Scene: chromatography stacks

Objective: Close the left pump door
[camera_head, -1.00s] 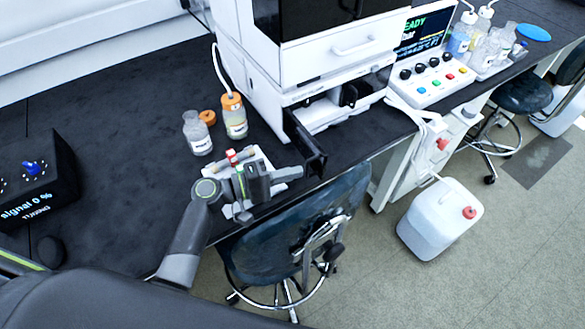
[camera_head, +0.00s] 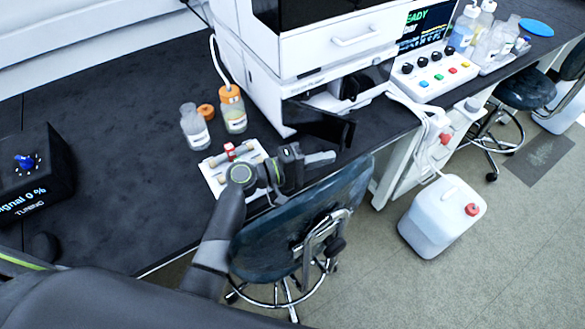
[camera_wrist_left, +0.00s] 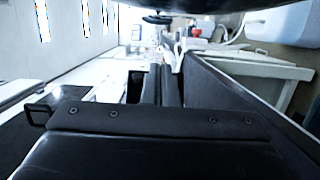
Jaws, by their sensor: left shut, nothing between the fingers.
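The left pump door (camera_head: 318,122) is the dark panel low on the white instrument stack. In the head view it stands partly open, angled out over the bench's front edge, and the opening behind it still shows. My left gripper (camera_head: 330,157) is shut and empty, just in front of and below the door, with its fingers pointing right. I cannot tell whether it touches the door. In the left wrist view the shut fingers (camera_wrist_left: 160,86) point ahead along the bench edge. My right gripper is not in view.
A white tray (camera_head: 212,172) with small vials lies by my left forearm. Two bottles (camera_head: 195,128) stand behind it. A dark chair (camera_head: 290,235) is tucked against the bench front. A white jug (camera_head: 440,215) stands on the floor.

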